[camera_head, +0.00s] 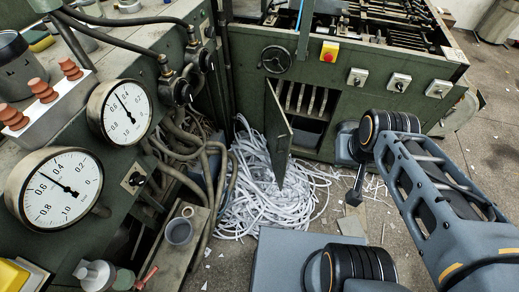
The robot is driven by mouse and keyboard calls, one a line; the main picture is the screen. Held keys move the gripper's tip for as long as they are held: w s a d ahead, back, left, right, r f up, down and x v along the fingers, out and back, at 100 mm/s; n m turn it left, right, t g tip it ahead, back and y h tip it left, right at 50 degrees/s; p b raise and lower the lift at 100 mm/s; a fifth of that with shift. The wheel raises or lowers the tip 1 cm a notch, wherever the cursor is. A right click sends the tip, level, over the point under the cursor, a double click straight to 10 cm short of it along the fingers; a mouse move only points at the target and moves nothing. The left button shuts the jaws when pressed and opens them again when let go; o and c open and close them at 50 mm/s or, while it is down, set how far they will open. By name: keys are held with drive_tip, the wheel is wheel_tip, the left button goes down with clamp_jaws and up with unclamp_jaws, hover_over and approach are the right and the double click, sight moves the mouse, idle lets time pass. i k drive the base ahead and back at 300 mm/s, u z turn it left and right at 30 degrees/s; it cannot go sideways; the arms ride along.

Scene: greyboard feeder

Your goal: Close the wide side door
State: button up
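A dark green door panel (278,132) stands open on the front of the green machine at the back. It juts out toward me and I see it at a steep angle. The opening (310,128) beside it is uncovered, with slats in its upper part and a dark inside. My gripper (354,194) shows as a small dark end below my wrist, to the right of the door and apart from it in the picture. Its fingers are too small to make out.
A heap of white paper strips (262,188) lies on the floor below and around the door's lower end. A green console with two round gauges (126,112) stands at the left, with hoses beside it. The machine's front bears a handwheel (276,59) and several switches.

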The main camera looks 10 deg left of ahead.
sight(278, 135)
drive_tip(key=u, duration=0.05)
drive_tip(key=i, duration=1.1)
drive_tip(key=u, duration=0.85)
drive_tip(key=k, duration=0.45)
drive_tip(key=u, duration=1.85)
